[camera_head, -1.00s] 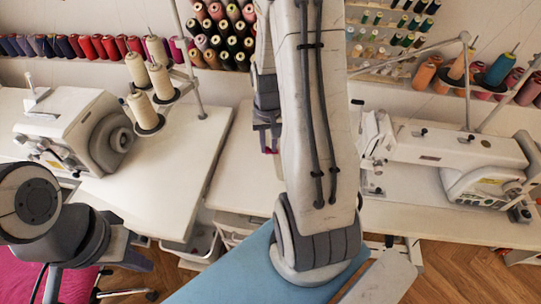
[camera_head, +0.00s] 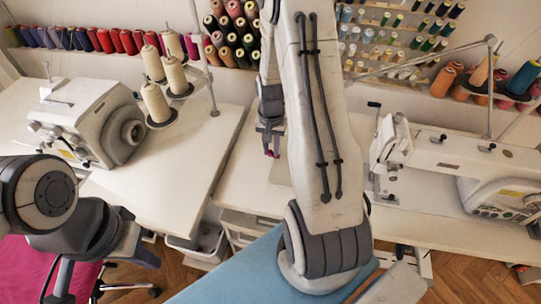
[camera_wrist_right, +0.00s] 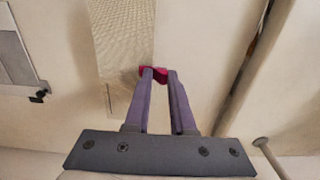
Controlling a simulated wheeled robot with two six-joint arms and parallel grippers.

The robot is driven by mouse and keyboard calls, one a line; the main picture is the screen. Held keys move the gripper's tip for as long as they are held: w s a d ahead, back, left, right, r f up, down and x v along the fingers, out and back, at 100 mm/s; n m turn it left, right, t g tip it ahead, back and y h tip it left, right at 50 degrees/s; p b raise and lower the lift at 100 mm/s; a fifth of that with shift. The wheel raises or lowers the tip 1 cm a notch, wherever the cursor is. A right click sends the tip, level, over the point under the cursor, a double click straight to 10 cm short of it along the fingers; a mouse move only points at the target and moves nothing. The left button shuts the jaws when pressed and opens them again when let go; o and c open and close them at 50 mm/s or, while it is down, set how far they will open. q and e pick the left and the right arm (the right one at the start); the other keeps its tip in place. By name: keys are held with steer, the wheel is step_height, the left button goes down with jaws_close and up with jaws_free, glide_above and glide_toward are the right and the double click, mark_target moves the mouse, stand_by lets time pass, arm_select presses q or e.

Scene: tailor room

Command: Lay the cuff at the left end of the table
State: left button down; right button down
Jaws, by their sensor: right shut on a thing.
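A small red-pink piece, which looks like the cuff (camera_wrist_right: 161,75), sits between the fingertips of my right gripper (camera_wrist_right: 160,73). My right gripper (camera_head: 270,150) also shows in the head view, pointing down above the white table just right of the gap between the two tables. The piece is only a small pink spot there. The left table (camera_head: 180,165) has a bare white stretch right of its machine. My left gripper (camera_head: 146,257) is low at the left, partly hidden by its arm; its fingers are unclear.
A white machine (camera_head: 85,120) and cream thread cones (camera_head: 157,103) stand on the left table. A sewing machine (camera_head: 450,160) stands on the right table. A beige woven strip (camera_wrist_right: 122,40) shows beside the right fingers. A blue surface (camera_head: 230,275) lies in front.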

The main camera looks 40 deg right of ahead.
steer(key=shift+f, duration=2)
steer(key=shift+f, duration=0.15)
steer(key=c, duration=0.8)
jaws_free()
steer(key=shift+o, duration=0.2)
